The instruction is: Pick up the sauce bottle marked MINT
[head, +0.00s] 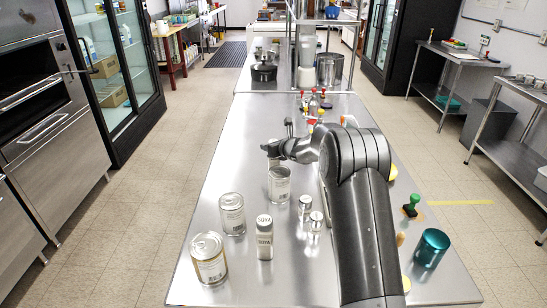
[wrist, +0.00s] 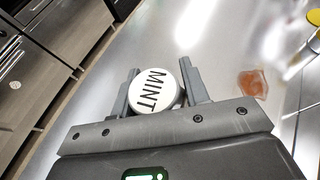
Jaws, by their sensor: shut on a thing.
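The sauce bottle marked MINT (wrist: 152,93) shows in the wrist view as a round white cap with black letters. It sits between the two fingers of my gripper (wrist: 161,78), which is shut on it. In the head view my gripper (head: 272,149) is over the steel counter, beyond a can. The MINT bottle cannot be made out clearly there, and the wrist view does not show its base. Another bottle, with a white cap marked SOYA (head: 264,238), stands upright on the near part of the counter.
Two small silver shakers (head: 305,207) are near the middle. A teal cylinder (head: 431,248) and green-handled tool (head: 411,206) are right. A reddish patch (wrist: 252,84) lies beside the gripper.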

